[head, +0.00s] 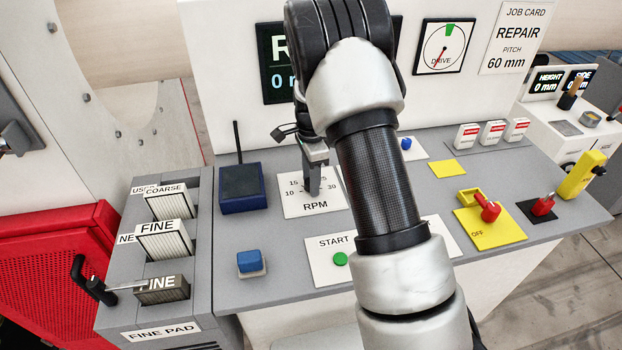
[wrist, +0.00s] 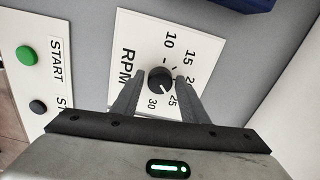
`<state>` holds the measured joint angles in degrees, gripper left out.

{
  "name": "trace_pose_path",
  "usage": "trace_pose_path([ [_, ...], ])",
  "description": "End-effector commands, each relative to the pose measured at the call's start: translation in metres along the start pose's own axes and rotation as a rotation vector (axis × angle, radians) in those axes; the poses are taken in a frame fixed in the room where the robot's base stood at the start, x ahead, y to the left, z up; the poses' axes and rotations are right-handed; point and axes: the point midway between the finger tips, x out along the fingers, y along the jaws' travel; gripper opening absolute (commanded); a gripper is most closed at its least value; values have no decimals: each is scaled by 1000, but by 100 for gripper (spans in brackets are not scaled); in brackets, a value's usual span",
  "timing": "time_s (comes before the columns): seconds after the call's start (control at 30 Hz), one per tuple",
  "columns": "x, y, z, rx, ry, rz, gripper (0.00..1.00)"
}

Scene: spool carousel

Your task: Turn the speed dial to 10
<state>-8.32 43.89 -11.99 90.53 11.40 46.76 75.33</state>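The speed dial (wrist: 160,79) is a small dark round knob on a white RPM plate (wrist: 135,30), with numbers from 10 to 30 around it. A light mark on the knob seems to point toward the 25 and 30 side. My gripper (wrist: 159,82) is open, with one finger on each side of the dial. Small gaps seem to show between the fingers and the knob, but I cannot tell if either touches. In the head view my gripper (head: 312,188) points down over the RPM plate (head: 290,211) and hides the dial.
A blue box with an antenna (head: 241,188) stands left of the plate. A green START button (head: 340,259) and a blue switch (head: 250,261) are nearer the front. An RPM display (head: 278,83), partly hidden by my arm, shows 0. Red and yellow controls (head: 487,207) are at right.

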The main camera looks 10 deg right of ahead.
Motion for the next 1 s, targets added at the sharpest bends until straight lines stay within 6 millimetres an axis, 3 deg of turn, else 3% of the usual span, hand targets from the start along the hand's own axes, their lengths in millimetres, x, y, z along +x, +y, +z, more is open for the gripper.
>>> trace_pose_path([
  [0.03,0,0,0,0,0,0,31],
  [0.17,0,0,0,0,0,0,9],
  [0.57,1,0,0,-73,0,0,8],
  [1.0,1,-1,0,-431,0,-1,8],
])
